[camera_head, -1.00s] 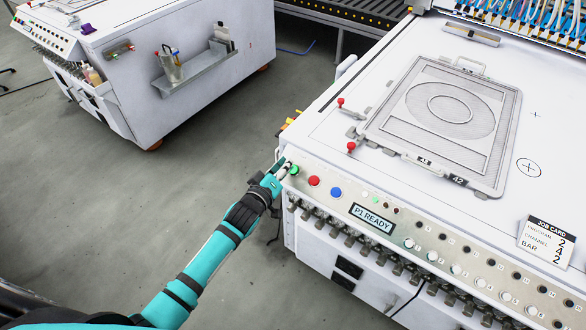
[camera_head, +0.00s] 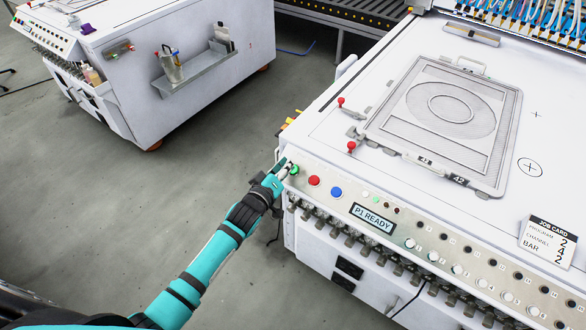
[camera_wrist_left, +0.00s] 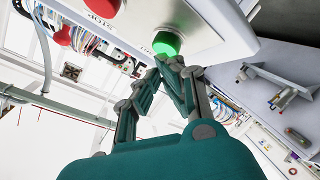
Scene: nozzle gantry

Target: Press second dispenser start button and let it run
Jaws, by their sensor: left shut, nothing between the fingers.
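The green start button (camera_head: 294,170) sits at the left end of the front panel of the near white machine (camera_head: 330,150). It also shows, bright green, in the left wrist view (camera_wrist_left: 167,43). My left gripper (camera_head: 285,166) is shut and empty, its fingertips just at the green button. In the left wrist view the fingertips (camera_wrist_left: 170,62) meet just below the button; I cannot tell whether they touch it. The display (camera_head: 373,218) reads "P1 READY". My right gripper is not in view.
A red button (camera_head: 314,181) and a blue button (camera_head: 336,192) sit right of the green one. Several knobs and small buttons line the panel. A job card (camera_head: 547,241) reads program 2, channel 4, bar 2. A framed plate (camera_head: 440,120) lies on top. Another white machine (camera_head: 150,60) stands behind left.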

